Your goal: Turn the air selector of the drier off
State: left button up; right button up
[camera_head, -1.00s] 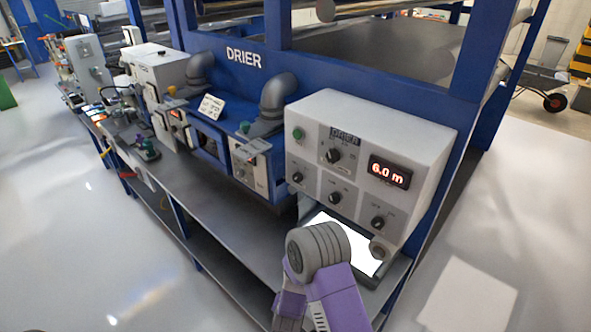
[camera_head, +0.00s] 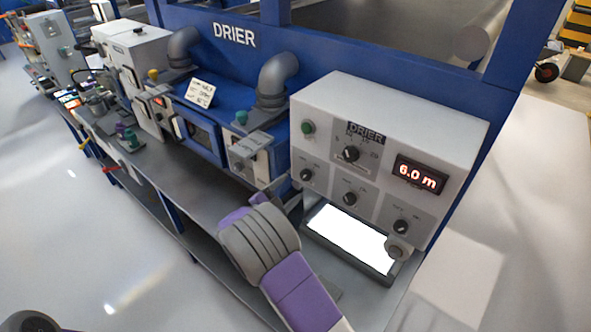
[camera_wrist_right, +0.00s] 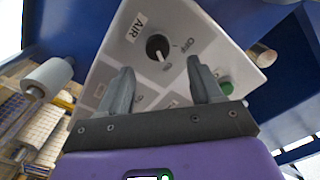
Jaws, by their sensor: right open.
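The drier's light grey control box (camera_head: 465,125) stands on the right of the bench, with several black dials and a red "6.0 m" display. In the right wrist view, a black air selector knob (camera_wrist_right: 158,47) sits beside an "AIR" label, with OFF and ON marks; its pointer appears turned to the ON side. The dial labels are too small to read in the head view. My right gripper (camera_head: 286,190) is near the box's lower left, its fingers partly hidden. In the wrist view, the right gripper (camera_wrist_right: 160,90) is open and empty, the knob beyond its fingertips. My left gripper is out of view.
A lit white screen (camera_head: 350,238) lies under the control box. A smaller unit with a green knob (camera_head: 241,117) and grey elbow pipes (camera_head: 275,80) stand to the left. A green button (camera_wrist_right: 226,88) is near the right finger in the wrist view.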

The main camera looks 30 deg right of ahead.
aim_at(303, 176)
jog(key=p+x, duration=0.1)
jog(key=x, duration=0.6)
jog(key=shift+s, duration=0.2)
jog(key=shift+c, duration=0.3)
jog(key=c, duration=1)
jog(key=shift+n, duration=0.3)
jog(key=n+p, duration=0.3)
jog(key=n, duration=0.3)
jog(key=shift+w+r, duration=0.1)
jog(key=shift+r, duration=0.05)
jog(key=n+p, duration=0.2)
jog(key=n, duration=0.3)
jog(key=shift+w+a, duration=0.1)
jog(key=shift+n, duration=0.4)
